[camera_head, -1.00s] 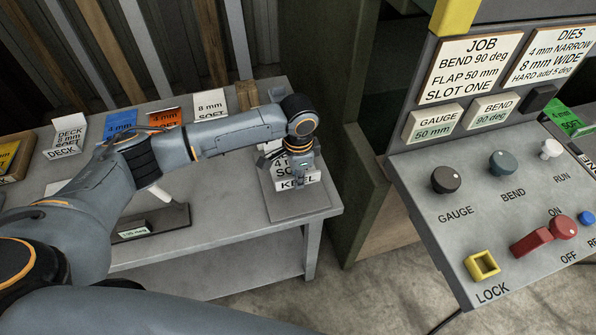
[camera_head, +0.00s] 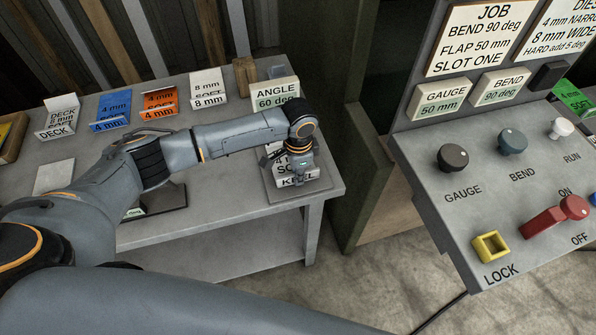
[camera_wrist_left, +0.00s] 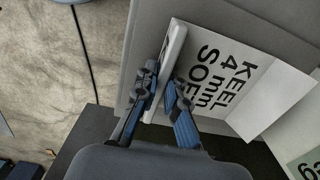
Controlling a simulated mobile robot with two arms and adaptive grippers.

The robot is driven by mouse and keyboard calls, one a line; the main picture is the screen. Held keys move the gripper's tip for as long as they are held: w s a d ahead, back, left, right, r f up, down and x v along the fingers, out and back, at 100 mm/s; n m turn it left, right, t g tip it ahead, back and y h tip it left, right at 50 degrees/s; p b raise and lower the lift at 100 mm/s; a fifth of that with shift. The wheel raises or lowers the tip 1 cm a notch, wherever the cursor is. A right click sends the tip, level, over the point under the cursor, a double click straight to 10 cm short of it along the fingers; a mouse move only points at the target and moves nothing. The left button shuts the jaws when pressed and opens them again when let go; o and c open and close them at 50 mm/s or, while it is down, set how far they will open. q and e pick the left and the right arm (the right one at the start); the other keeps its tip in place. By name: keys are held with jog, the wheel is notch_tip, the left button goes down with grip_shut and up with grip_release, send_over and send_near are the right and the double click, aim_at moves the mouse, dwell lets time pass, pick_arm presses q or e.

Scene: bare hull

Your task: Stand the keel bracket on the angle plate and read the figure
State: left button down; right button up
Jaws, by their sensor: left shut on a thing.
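The keel bracket (camera_head: 297,181) is a white bent piece marked KEEL 4 mm SOFT. It is at the grey angle plate (camera_head: 277,193) on the bench's right end; I cannot tell whether it rests on the plate. My left gripper (camera_head: 299,174) is over it. In the left wrist view, the fingers (camera_wrist_left: 163,95) are shut on the bracket's narrow flange, and its lettered face (camera_wrist_left: 222,75) is tilted beside them. A sign (camera_head: 275,94) behind reads ANGLE 60 deg, partly covered by my arm. My right gripper is out of view.
The grey bench (camera_head: 225,131) carries a DECK bracket (camera_head: 57,116), a blue bracket (camera_head: 112,108), an orange bracket (camera_head: 159,101) and a white 8 mm bracket (camera_head: 207,88). The control panel (camera_head: 510,190) stands at right.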

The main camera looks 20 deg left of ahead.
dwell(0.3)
pick_arm(q)
jog(key=c, duration=0.9)
grip_release()
jog(key=shift+f, duration=0.1)
jog(key=shift+o, duration=0.2)
jog(key=shift+r+p, duration=2.6)
jog(key=shift+p, duration=0.15)
